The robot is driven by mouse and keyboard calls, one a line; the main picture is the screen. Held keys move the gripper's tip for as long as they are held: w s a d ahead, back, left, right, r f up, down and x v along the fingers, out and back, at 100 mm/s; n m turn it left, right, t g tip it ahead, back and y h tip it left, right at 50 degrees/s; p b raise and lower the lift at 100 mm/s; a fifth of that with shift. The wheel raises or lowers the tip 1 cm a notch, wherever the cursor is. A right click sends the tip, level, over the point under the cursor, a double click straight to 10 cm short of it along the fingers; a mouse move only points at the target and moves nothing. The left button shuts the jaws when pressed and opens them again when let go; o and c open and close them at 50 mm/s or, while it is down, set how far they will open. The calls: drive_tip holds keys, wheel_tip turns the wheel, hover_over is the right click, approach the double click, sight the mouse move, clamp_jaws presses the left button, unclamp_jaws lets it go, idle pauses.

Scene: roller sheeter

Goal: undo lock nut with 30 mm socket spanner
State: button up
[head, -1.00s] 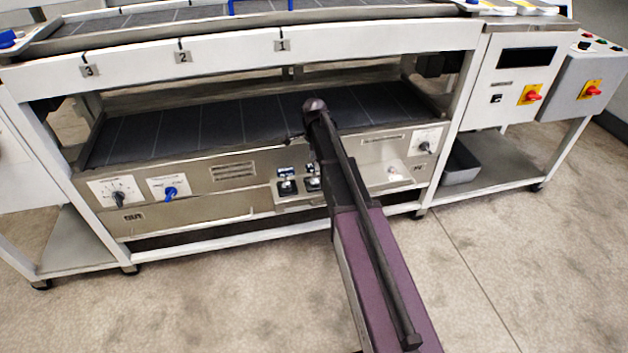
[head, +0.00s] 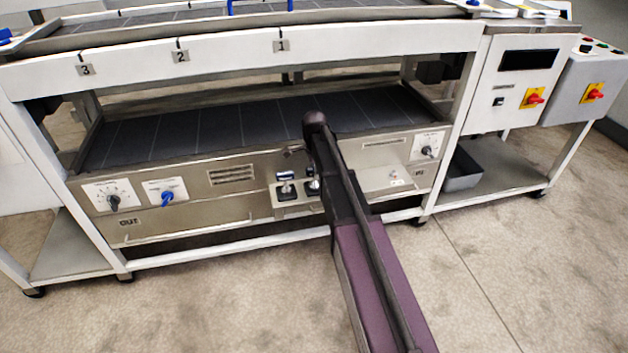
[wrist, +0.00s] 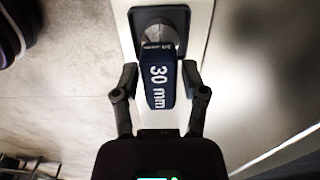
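The 30 mm socket spanner shows in the wrist view as a dark blue block (wrist: 159,82) with white "30 mm" lettering. Its upper end meets a round grey part in a dark square holder (wrist: 181,18) on a pale strip. My gripper (wrist: 160,78) has one finger on each side of the block, with a narrow gap seeming to show at each side; it looks open. In the head view my arm reaches to the machine front and mostly hides my gripper. The lock nut cannot be made out in either view.
The roller sheeter's lower dark bed (head: 230,125) lies above a steel front panel (head: 215,205) with knobs. Two small dark holders sit on the panel beside my arm. A grey bin (head: 462,170) stands on the right lower shelf. The floor in front is clear.

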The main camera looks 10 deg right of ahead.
clamp_jaws()
drive_tip(key=shift+r, duration=0.15)
drive_tip(key=shift+r+p, duration=2.35)
drive_tip(key=shift+p, duration=0.2)
drive_tip(key=shift+c, duration=1)
unclamp_jaws()
clamp_jaws()
